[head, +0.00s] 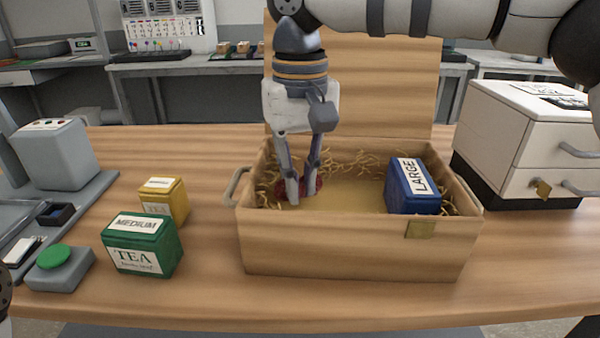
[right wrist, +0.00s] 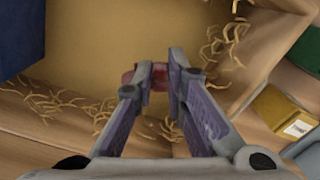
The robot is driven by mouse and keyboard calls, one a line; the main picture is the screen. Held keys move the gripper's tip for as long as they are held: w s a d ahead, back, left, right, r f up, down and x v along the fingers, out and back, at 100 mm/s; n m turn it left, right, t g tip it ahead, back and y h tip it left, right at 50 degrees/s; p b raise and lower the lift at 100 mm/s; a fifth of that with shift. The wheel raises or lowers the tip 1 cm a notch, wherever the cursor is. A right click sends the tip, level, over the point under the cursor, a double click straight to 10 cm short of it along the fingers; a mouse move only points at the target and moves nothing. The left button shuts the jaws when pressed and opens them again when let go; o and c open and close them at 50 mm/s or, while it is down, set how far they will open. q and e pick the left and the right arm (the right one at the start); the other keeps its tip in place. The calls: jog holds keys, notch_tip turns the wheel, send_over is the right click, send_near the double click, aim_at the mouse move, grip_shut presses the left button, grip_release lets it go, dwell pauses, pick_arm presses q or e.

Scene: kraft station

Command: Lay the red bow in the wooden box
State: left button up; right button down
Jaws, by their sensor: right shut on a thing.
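The wooden box (head: 350,250) stands open on the table with its lid raised behind it. My right gripper (head: 303,198) reaches down into the left part of the box. It is shut on the red bow (head: 313,186), which is mostly hidden behind the fingers, low near the box floor. In the right wrist view the bow (right wrist: 159,76) shows red between the fingertips (right wrist: 160,82). I cannot tell whether the bow touches the floor of the box. My left gripper is not clearly seen; only a dark piece shows at the left edge of the head view.
A blue LARGE tin (head: 412,190) stands in the right part of the box, with straw shreds along the walls. A green MEDIUM tin (head: 140,245) and a yellow tin (head: 165,200) stand left of it. A white drawer unit (head: 530,140) stands at right.

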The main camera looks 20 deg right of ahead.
jog(key=shift+f, duration=0.3)
jog(key=c, duration=1.6)
grip_release()
notch_tip(320, 180, up, 13)
jog(key=shift+r, duration=0.15)
